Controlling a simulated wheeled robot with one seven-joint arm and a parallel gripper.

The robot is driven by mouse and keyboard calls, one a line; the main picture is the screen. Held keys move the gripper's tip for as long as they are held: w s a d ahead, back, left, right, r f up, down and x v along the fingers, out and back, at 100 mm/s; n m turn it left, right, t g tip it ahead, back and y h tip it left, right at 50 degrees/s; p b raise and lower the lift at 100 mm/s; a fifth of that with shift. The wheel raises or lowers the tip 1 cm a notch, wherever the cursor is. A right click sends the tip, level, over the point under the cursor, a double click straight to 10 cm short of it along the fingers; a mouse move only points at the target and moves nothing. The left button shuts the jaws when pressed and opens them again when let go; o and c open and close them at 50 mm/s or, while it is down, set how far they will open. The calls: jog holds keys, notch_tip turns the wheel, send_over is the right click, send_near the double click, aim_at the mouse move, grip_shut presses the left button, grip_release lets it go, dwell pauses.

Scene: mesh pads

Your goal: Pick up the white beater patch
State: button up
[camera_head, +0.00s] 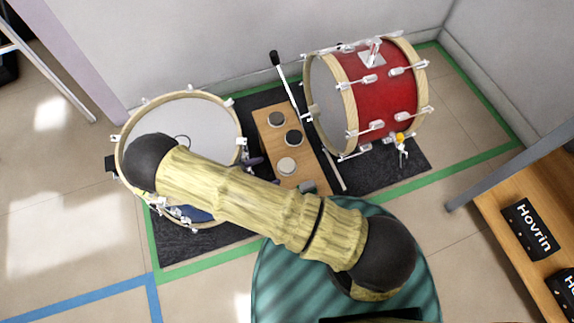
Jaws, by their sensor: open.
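The white beater patch (287,166) is a small pale round disc. It lies on the front part of a wooden board (268,124) on the dark mat, in the middle of the head view. My gripper (268,170) shows only in part, as dark purple fingers poking out from behind my arm, just left of the white patch. They are apart and open, with nothing seen between them. My arm hides the rest of the gripper. I cannot tell the gripper's height above the board.
Two dark round patches (293,138) lie behind the white one. A red bass drum (384,98) stands to the right, a white-headed drum (205,118) to the left. A grey block (307,187) sits at the board's front end. A wooden shelf (500,200) is at right.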

aim_at(284, 166)
jog(key=shift+w+d+f, duration=0.25)
jog(key=shift+d, duration=0.25)
jog(key=b+x, duration=0.1)
jog(key=x, duration=0.1)
jog(key=b+x, duration=0.1)
jog(key=x, duration=0.1)
jog(key=shift+s+f+b, duration=0.2)
jog(key=shift+f+b, duration=0.15)
jog(key=shift+f, duration=0.05)
jog(key=shift+w+d+f, duration=0.1)
jog(key=shift+w+d, duration=0.15)
jog(key=shift+d, duration=0.25)
jog(key=c, duration=1.1)
